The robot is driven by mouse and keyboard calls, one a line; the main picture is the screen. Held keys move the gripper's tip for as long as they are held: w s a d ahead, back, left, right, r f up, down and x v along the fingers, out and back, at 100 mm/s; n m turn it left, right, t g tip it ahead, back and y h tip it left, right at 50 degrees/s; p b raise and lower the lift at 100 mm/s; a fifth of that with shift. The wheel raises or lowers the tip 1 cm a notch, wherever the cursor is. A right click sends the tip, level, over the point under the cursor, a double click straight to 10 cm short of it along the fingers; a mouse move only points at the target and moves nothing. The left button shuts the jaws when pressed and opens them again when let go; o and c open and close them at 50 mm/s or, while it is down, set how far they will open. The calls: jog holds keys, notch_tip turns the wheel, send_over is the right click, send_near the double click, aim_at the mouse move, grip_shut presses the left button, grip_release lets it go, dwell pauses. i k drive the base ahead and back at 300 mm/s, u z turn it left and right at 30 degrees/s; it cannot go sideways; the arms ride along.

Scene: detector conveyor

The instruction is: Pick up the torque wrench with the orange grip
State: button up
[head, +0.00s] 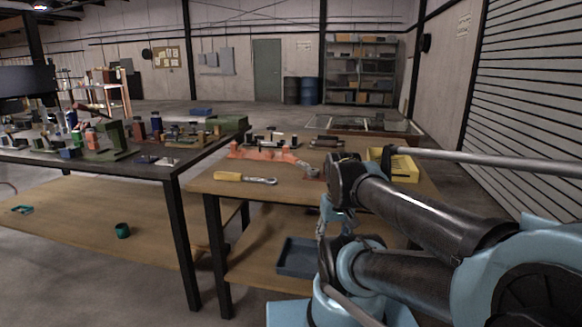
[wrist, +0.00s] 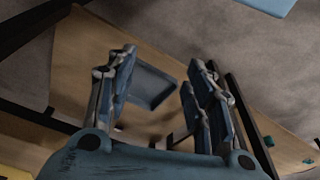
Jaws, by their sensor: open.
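The torque wrench (head: 245,178) lies flat near the front edge of the wooden workbench (head: 215,189) in the head view. Its yellow-orange grip points left and its silver head points right. It does not show in the wrist view. My gripper (wrist: 160,60) is open and empty in the wrist view, with its two blue-grey fingers wide apart. In the head view my arm stands to the right of the wrench, in front of the bench, and the gripper is hard to make out there. The gripper is clearly apart from the wrench.
A red-orange fixture (head: 272,154) sits behind the wrench. A yellow bin (head: 404,167) stands at the bench's right. A dark blue tray (head: 297,259) is on the lower shelf, also in the wrist view (wrist: 150,84). A cluttered dark table (head: 165,172) stands left.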

aim_at(292, 159)
jog(key=u, duration=1.55)
jog(key=k, duration=1.55)
jog(key=z, duration=1)
jog(key=i, duration=1)
jog(key=u, duration=0.05)
